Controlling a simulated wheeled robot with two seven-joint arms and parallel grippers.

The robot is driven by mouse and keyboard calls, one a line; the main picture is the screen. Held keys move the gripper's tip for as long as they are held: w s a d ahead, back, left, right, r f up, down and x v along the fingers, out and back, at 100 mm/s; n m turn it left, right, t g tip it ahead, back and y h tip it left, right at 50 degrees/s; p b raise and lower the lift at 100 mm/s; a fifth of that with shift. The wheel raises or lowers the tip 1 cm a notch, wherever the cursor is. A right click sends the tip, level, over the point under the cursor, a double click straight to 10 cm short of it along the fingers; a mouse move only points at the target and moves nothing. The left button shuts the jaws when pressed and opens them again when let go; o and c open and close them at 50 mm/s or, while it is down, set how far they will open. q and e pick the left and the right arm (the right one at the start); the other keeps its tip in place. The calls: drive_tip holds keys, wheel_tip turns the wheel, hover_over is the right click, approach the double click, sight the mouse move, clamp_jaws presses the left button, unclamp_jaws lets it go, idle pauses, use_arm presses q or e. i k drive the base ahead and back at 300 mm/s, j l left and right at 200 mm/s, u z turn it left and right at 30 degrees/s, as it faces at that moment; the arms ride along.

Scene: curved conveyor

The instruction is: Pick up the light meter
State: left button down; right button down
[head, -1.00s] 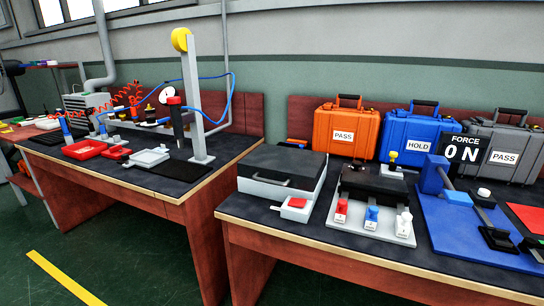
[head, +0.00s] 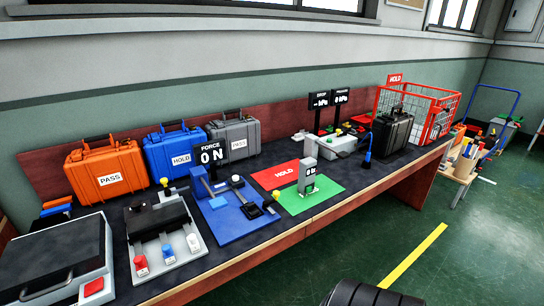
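I cannot pick out a light meter for certain. A small grey upright device (head: 308,175) with a little display stands on a green mat (head: 326,194) at the middle of the bench. It may be a gauge of another kind. Neither of my grippers is in view.
The long bench holds orange (head: 108,176), blue (head: 173,150) and grey (head: 233,136) cases, a force display (head: 211,154), a blue fixture plate (head: 222,222), a black case (head: 393,132) and a red wire cage (head: 440,112). A cart (head: 466,160) stands beyond.

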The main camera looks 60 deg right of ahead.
sight(307, 167)
drive_tip(key=z, duration=2.1)
drive_tip(key=i+l+z, duration=0.15)
drive_tip(key=i+z, duration=0.2)
drive_tip(key=i, duration=0.45)
